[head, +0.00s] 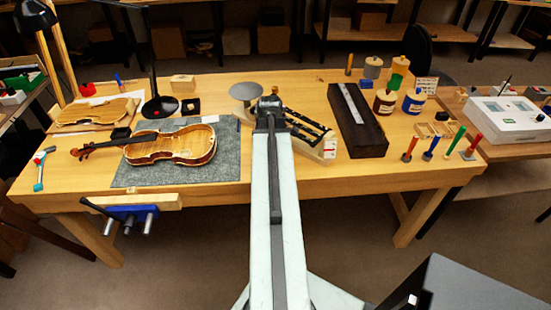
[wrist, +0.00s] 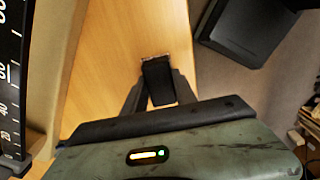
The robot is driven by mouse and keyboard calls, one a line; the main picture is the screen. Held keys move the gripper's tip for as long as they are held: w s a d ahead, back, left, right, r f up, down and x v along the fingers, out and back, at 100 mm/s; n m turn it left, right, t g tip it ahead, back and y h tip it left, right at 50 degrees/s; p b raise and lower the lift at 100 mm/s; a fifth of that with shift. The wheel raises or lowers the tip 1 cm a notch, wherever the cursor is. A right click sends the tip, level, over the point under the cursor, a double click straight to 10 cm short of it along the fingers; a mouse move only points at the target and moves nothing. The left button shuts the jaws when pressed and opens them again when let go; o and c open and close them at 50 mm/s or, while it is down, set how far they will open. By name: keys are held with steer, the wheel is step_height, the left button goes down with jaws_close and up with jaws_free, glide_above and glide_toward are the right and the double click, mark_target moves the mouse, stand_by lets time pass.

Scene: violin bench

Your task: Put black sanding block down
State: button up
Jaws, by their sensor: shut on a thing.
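In the wrist view, my gripper (wrist: 158,76) is shut on the black sanding block (wrist: 159,86). The block sits between the two dark fingers, with its far end showing a thin brownish edge. Behind it is the bare wood of the workbench (wrist: 108,60), close to the bench edge. I cannot tell whether the block touches the bench top. In the head view, my own arm covers the gripper and the held block; the workbench (head: 215,192) spreads on both sides.
A grey mat (head: 225,165) with an open violin body (head: 175,148) lies left of my arm. A dark long box (head: 358,125), bottles (head: 384,102) and coloured-handled tools (head: 430,148) stand to the right. A dark numbered scale (wrist: 10,85) is close by left.

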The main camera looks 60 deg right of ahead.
steer(key=shift+f, duration=0.15)
steer(key=o, duration=1.2)
step_height(320, 180, up, 12)
steer(key=p, duration=1.2)
steer(key=shift+r, duration=0.2)
